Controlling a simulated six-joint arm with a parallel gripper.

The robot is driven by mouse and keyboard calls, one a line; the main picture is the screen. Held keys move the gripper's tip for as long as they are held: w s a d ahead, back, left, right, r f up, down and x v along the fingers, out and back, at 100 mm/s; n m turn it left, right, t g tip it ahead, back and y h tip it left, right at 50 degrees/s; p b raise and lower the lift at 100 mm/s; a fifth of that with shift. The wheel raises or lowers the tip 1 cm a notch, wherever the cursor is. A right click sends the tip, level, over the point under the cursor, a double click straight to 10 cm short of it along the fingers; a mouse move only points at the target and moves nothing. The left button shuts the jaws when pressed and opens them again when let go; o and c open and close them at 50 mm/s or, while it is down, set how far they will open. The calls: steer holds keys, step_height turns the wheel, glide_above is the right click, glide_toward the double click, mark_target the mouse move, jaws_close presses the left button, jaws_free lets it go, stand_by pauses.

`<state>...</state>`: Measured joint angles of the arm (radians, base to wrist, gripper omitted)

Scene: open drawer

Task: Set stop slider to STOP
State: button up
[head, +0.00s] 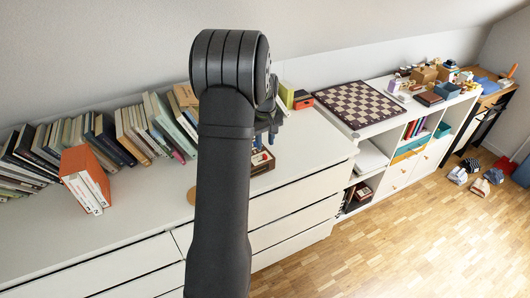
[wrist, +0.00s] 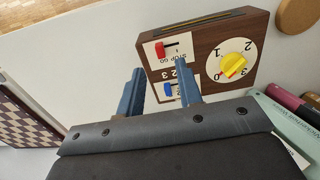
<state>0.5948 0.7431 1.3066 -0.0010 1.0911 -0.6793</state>
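A dark wooden control box (wrist: 205,41) lies on the white dresser top in the wrist view. It has a red slider handle (wrist: 160,50) at the left end of its slot, with small STOP GO lettering below the slot. A blue slider handle (wrist: 171,89) and a yellow round knob (wrist: 233,66) are on the same face. My gripper (wrist: 161,66) is open and empty, its blue fingers apart over the box's left part. The right finger covers part of the slider area. In the head view my arm partly hides the box (head: 263,168).
A chessboard (head: 359,104) lies on the shelf to the right. A round wooden disc (wrist: 299,13) lies beside the box. The dresser's front left is clear.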

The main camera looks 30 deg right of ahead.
mark_target(265, 155)
steer(key=shift+f, duration=2.8)
jaws_close()
